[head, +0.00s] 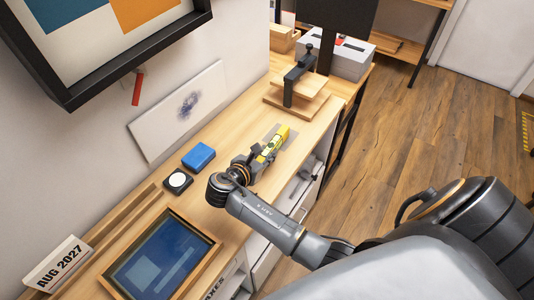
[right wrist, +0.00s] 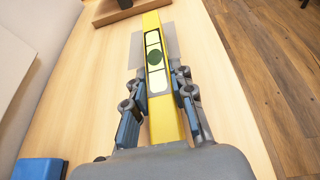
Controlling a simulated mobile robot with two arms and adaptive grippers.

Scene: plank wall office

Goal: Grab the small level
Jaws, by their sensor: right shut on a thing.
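The small level is a yellow bar with pale vials; in the head view the level (head: 275,142) lies over the wooden desk near a thin grey plate. In the right wrist view the level (right wrist: 156,62) runs lengthwise between the fingers, with a dark round mark in its middle. My right gripper (head: 257,160) is shut on the level; its fingers also show in the right wrist view (right wrist: 160,100), one on each side of the bar. I cannot tell whether the level touches the desk. My left gripper is not in view.
A blue box (head: 198,156) and a black round-topped device (head: 178,181) sit left of my gripper. A framed blue picture (head: 161,262) lies nearer, beside a calendar block (head: 57,264). A wooden stand with a black clamp (head: 297,98) stands beyond the level. Floor is clear at right.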

